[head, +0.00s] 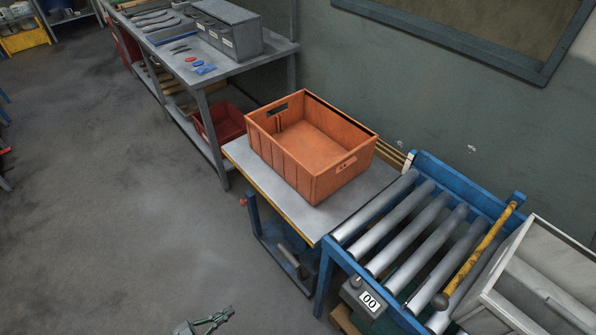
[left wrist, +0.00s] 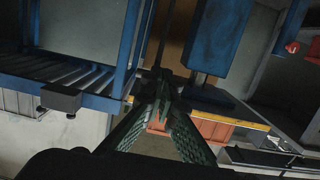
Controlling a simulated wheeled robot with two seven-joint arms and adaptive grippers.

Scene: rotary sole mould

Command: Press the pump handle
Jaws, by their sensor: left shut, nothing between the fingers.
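A lift table (head: 232,152) with a grey top, yellow edge and blue frame stands in the middle of the head view. A red knob (head: 243,202) sits at its left side; a red knob also shows at the upper right in the left wrist view (left wrist: 292,47). I cannot tell for sure which part is the pump handle. A grey cylinder (head: 290,256) lies low in the blue frame. My left gripper (head: 226,312) is shut and empty at the bottom of the head view, over bare floor, apart from the table. Its closed fingers (left wrist: 161,82) show in the left wrist view. My right gripper is out of view.
An orange crate (head: 287,176) stands on the lift table. A roller conveyor (head: 425,170) with a yellow bar (head: 480,255) and a counter box marked 00 (head: 369,302) adjoins it at right. A workbench (head: 262,56) stands behind at left.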

